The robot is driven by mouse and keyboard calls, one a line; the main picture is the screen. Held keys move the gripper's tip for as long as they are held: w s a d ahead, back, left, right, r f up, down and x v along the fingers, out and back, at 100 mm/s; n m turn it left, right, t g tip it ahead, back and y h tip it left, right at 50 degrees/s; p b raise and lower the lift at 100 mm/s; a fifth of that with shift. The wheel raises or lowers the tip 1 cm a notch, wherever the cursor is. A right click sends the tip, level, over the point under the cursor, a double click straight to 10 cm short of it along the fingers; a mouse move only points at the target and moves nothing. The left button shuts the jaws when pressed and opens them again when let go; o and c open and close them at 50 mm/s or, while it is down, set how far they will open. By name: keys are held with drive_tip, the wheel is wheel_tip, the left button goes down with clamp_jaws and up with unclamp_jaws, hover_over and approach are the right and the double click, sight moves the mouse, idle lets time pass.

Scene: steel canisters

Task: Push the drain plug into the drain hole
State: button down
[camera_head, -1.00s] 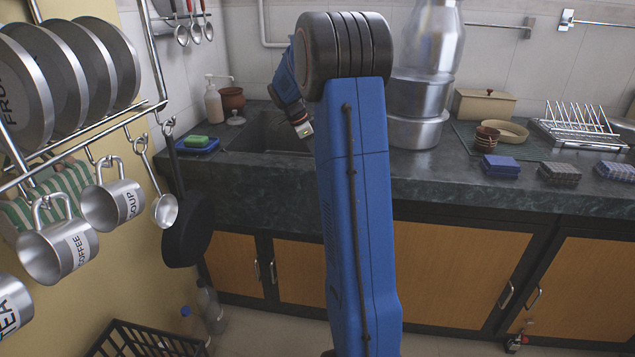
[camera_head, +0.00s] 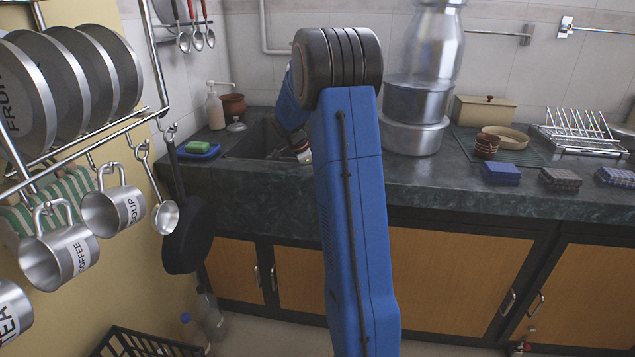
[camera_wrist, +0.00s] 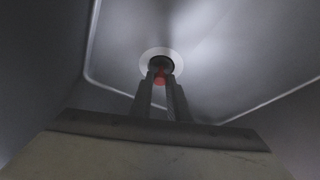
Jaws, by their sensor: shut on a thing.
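In the wrist view, my gripper (camera_wrist: 161,84) reaches down into the sink basin (camera_wrist: 215,60). Its two fingers are shut on a small red piece, which I take to be the drain plug (camera_wrist: 160,77). The drain hole is dark inside a pale round ring (camera_wrist: 147,55), directly beyond the fingertips. The plug overlaps the hole in this view. I cannot tell whether it touches the hole or is in it. In the head view, the sink (camera_head: 250,140) lies behind my blue arm, and the fingertips and plug are hidden.
A soap dish with green soap (camera_head: 199,148) sits left of the sink. Stacked steel pots (camera_head: 415,135) stand on the counter (camera_head: 450,180) to the right. Mugs (camera_head: 112,208) and a ladle (camera_head: 165,216) hang at the left. The basin around the drain looks clear.

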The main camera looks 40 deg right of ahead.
drive_tip(key=c, duration=1.7)
unclamp_jaws()
drive_tip(key=v, duration=1.2)
